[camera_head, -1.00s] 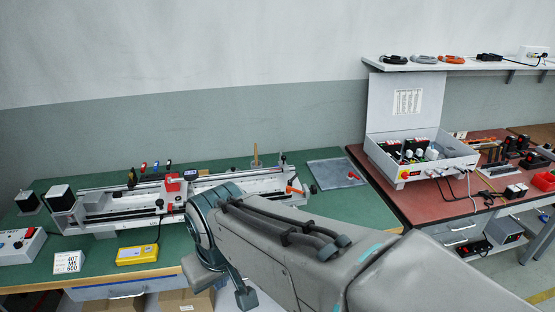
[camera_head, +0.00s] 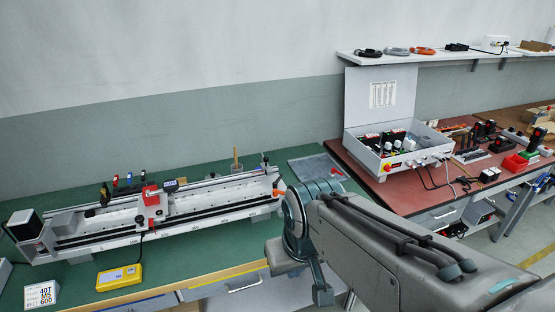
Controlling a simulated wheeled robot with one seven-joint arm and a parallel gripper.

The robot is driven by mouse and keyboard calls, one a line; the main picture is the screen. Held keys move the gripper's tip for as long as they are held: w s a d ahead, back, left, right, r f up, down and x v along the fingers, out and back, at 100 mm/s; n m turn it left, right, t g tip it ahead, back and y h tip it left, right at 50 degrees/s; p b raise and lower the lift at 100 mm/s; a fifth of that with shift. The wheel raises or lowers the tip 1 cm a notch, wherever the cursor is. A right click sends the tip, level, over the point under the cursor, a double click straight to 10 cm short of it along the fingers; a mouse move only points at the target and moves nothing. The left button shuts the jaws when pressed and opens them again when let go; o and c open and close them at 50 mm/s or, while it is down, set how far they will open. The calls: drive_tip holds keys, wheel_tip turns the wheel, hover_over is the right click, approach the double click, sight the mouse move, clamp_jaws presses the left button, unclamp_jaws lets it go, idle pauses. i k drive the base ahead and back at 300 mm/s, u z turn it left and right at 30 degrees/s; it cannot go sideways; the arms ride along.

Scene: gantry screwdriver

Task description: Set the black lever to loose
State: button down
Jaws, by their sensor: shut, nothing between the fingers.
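A long white linear gantry (camera_head: 100,225) lies on the green bench, with a red and white carriage (camera_head: 152,205) near its middle. A dark piece (camera_head: 171,185) sits behind the carriage. I cannot tell which of these dark parts is the black lever, or how it is set. An orange handle (camera_head: 279,192) is at the gantry's right end. My arm comes in from the lower right, and its grey and teal joint ends near that right end. My gripper is not visible.
A yellow box (camera_head: 119,278) and a white label block (camera_head: 41,295) lie at the bench front. A grey tray (camera_head: 313,168) lies at the back right. An open electrical box (camera_head: 398,145) stands on the red bench (camera_head: 397,194).

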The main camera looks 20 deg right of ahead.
sight(275, 185)
drive_tip(key=u, duration=0.05)
drive_tip(key=i, duration=1)
drive_tip(key=z, duration=0.05)
